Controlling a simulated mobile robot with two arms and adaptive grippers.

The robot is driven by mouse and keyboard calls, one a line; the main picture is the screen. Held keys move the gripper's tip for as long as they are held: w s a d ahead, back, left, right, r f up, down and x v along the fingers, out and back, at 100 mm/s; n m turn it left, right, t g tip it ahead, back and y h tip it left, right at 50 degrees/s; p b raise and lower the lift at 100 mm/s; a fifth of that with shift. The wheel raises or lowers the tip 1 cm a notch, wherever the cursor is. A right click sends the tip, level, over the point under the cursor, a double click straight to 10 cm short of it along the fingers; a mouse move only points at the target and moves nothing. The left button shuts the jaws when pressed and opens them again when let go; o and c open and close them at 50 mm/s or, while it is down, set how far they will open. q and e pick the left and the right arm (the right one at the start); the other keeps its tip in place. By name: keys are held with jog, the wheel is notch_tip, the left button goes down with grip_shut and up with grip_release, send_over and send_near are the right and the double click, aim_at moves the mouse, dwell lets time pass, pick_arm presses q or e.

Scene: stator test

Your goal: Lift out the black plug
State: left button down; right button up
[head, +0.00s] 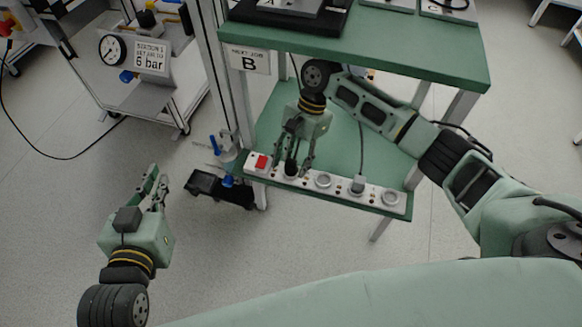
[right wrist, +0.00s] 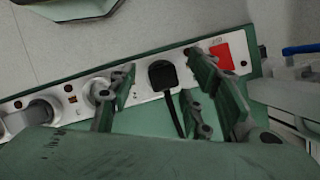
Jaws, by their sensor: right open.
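The black plug (right wrist: 163,75) sits in a socket of the white power strip (right wrist: 70,92), next to the red switch (right wrist: 222,56) in the right wrist view. Its black cord runs down from it. In the head view the plug (head: 291,168) is partly hidden by my right gripper (head: 293,166). That gripper is open over the strip; in the right wrist view its fingers (right wrist: 160,95) show on both sides of the plug, apart from it. My left gripper (head: 156,178) is held away at the lower left, over the floor; its two fingers stand apart with nothing between them.
The strip lies along the front edge of a green lower shelf (head: 335,150) under a green tabletop (head: 440,55). A grey plug (head: 358,184) with a cord sits further right on the strip.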

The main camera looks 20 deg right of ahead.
jog(key=shift+c, duration=0.2)
grip_shut()
jog(key=shift+r, duration=0.1)
dwell(0.4)
